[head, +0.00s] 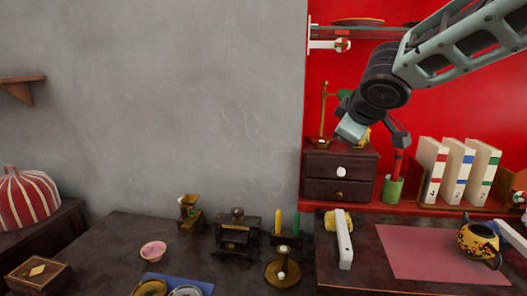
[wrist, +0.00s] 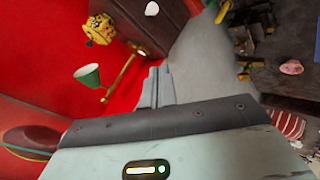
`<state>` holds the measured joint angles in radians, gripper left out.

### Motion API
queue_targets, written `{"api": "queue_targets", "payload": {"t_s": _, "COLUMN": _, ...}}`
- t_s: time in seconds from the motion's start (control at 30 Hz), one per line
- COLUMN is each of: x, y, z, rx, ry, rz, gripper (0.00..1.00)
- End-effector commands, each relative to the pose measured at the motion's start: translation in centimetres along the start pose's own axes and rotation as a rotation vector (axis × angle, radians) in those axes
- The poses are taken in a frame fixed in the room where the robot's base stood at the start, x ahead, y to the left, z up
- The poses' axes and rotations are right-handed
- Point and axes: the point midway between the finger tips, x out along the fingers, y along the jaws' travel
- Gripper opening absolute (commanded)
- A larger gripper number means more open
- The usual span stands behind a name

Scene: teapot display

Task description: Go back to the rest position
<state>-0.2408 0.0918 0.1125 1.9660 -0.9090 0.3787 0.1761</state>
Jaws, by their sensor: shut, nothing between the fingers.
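My gripper (wrist: 156,87) shows in the wrist view with its two grey fingers together and nothing between them. In the head view my arm reaches in from the upper right, and its pale end hangs in the air in front of the red wall, above the small dark drawer chest (head: 340,172). The fingertips are not clear in that view. The wrist view also shows the chest (wrist: 150,25), a yellow patterned pot (wrist: 98,29) and a brass lamp with a green shade (wrist: 87,76), apart from the fingers.
White binders (head: 457,172) and a green cup (head: 392,190) stand right of the chest. A glass shelf (head: 372,33) is above. Several small items crowd the dark table (head: 105,240). The grey wall side is open.

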Motion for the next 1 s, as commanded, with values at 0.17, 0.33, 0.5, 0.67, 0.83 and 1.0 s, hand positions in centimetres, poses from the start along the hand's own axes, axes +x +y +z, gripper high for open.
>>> {"api": "queue_targets", "payload": {"t_s": 0.17, "x": -5.2, "y": -11.4, "z": 3.6, "rx": 0.108, "ry": -0.154, "rz": -0.258, "gripper": 0.00}}
{"api": "queue_targets", "payload": {"t_s": 0.33, "x": -11.3, "y": -20.5, "z": 8.6, "rx": 0.179, "ry": -0.333, "rz": -0.469, "gripper": 0.00}}
{"api": "queue_targets", "payload": {"t_s": 0.5, "x": -16.6, "y": -26.2, "z": 13.1, "rx": 0.223, "ry": -0.486, "rz": -0.609, "gripper": 0.00}}
{"api": "queue_targets", "payload": {"t_s": 0.67, "x": -19.1, "y": -28.5, "z": 15.2, "rx": 0.245, "ry": -0.559, "rz": -0.667, "gripper": 0.00}}
{"api": "queue_targets", "payload": {"t_s": 0.83, "x": -19.4, "y": -28.9, "z": 15.6, "rx": 0.251, "ry": -0.572, "rz": -0.677, "gripper": 0.00}}
{"api": "queue_targets", "payload": {"t_s": 1.0, "x": -19.3, "y": -28.9, "z": 15.6, "rx": 0.251, "ry": -0.571, "rz": -0.676, "gripper": 0.00}}
